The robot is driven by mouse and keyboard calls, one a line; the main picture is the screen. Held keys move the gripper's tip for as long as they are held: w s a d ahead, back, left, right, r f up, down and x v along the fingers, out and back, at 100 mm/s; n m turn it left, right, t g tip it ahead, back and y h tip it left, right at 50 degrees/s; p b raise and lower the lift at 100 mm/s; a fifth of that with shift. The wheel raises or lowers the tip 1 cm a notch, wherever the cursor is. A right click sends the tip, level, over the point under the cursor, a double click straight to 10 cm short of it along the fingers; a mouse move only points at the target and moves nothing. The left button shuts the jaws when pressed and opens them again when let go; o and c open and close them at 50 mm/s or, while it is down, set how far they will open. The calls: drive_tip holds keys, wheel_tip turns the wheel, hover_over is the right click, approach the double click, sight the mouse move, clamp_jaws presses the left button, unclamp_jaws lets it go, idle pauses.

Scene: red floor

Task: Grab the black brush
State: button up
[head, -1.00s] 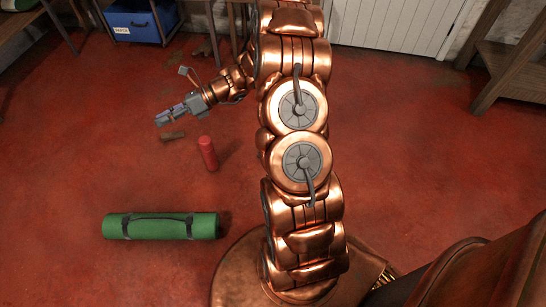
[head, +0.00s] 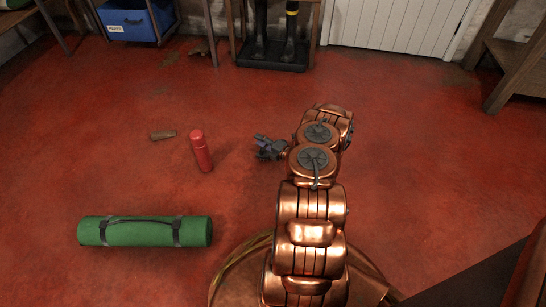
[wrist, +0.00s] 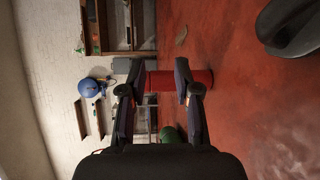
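I cannot clearly make out the black brush in either view. A dark, smooth, rounded object (wrist: 290,25) shows at the upper right of the wrist view, cut off by the edge; I cannot tell what it is. A small brown block-like object (head: 162,135) lies on the floor left of the red flask in the head view, and shows small in the wrist view (wrist: 181,36). My gripper (head: 262,148) is right of the red flask, apart from it. In the wrist view its fingers (wrist: 158,82) are spread with nothing held between them.
The red flask (head: 201,152) stands upright on the floor. A rolled green mat (head: 145,232) lies at the front left. A blue bin (head: 135,22) and a dark boot rack (head: 271,57) stand at the back. Open floor (head: 420,150) extends on the right.

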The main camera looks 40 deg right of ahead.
drive_tip(key=s+d+f+m+h, duration=0.1)
drive_tip(key=f, duration=0.2)
drive_tip(key=s+d+f+m+h+b, duration=0.1)
drive_tip(key=s+d+f, duration=0.1)
drive_tip(key=f, duration=0.1)
drive_tip(key=s+d+f+m+b, duration=0.1)
drive_tip(key=s+d+f, duration=0.1)
drive_tip(key=f, duration=0.1)
drive_tip(key=shift+s+f+m+h, duration=0.1)
drive_tip(key=shift+f+m+h, duration=0.15)
drive_tip(key=shift+m+h, duration=0.15)
drive_tip(key=shift+f, duration=0.15)
drive_tip(key=w+b, duration=0.1)
drive_tip(key=w, duration=0.1)
drive_tip(key=w+b, duration=0.1)
drive_tip(key=w, duration=0.1)
drive_tip(key=w+d+b, duration=0.1)
drive_tip(key=w+b, duration=0.1)
drive_tip(key=shift+w+d+f, duration=0.1)
drive_tip(key=shift+w+f, duration=0.2)
drive_tip(key=shift+w+r, duration=0.1)
drive_tip(key=shift+w, duration=0.35)
drive_tip(key=shift+c, duration=0.2)
clamp_jaws()
